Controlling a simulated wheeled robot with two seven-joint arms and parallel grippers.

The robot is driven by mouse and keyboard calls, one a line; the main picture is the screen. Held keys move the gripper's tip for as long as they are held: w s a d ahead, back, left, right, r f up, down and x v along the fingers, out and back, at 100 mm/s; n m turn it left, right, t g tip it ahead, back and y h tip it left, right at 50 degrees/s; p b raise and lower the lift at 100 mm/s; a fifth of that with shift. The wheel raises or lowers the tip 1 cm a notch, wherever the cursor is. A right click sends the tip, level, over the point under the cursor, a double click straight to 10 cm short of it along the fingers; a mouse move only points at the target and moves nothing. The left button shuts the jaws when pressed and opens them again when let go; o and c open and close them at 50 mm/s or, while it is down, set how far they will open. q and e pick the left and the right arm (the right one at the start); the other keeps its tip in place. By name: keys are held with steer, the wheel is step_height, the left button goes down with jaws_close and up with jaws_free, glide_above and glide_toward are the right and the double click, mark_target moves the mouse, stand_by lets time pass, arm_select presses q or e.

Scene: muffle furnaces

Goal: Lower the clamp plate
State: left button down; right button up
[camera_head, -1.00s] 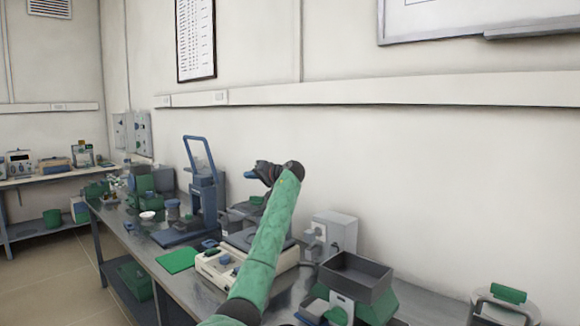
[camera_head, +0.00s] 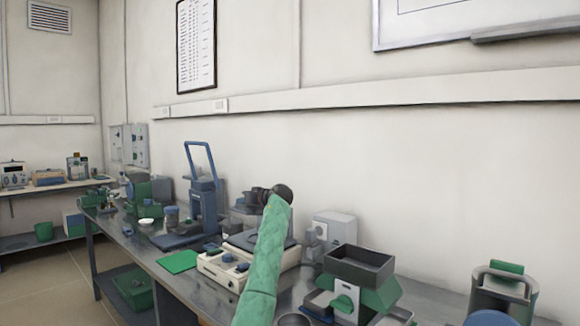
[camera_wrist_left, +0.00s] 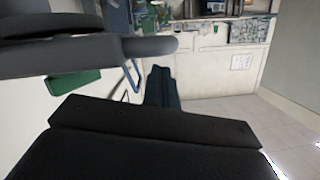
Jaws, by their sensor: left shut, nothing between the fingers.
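A blue-grey press with a tall looped lever handle (camera_head: 203,165) stands upright on the bench; I cannot make out for certain which part is the clamp plate. A cream device with dials (camera_head: 222,272) and a dark flat plate on top stands in front of it to the right. My left arm, in a green sleeve, rises in front of this device and hides part of it. My left gripper (camera_head: 252,198) is shut and empty, small and partly hidden by my wrist, to the right of the press. Dark gripper parts fill the lower wrist view. My right gripper is not in view.
A green mat (camera_head: 178,262) lies left of the cream device. A white box (camera_head: 334,232) and a dark open tray (camera_head: 358,266) stand to the right. A grey container with a green handle (camera_head: 503,290) is at far right. The wall is behind the bench.

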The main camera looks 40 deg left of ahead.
arm_select(q)
steer(key=shift+s+f+b, duration=0.25)
steer(key=shift+f+b, duration=0.15)
steer(key=shift+f, duration=0.7)
steer(key=w+d+r, duration=0.2)
steer(key=d+r, duration=0.9)
steer(key=shift+w+d+b, duration=0.2)
steer(key=shift+w+b, duration=0.15)
steer(key=shift+b, duration=0.05)
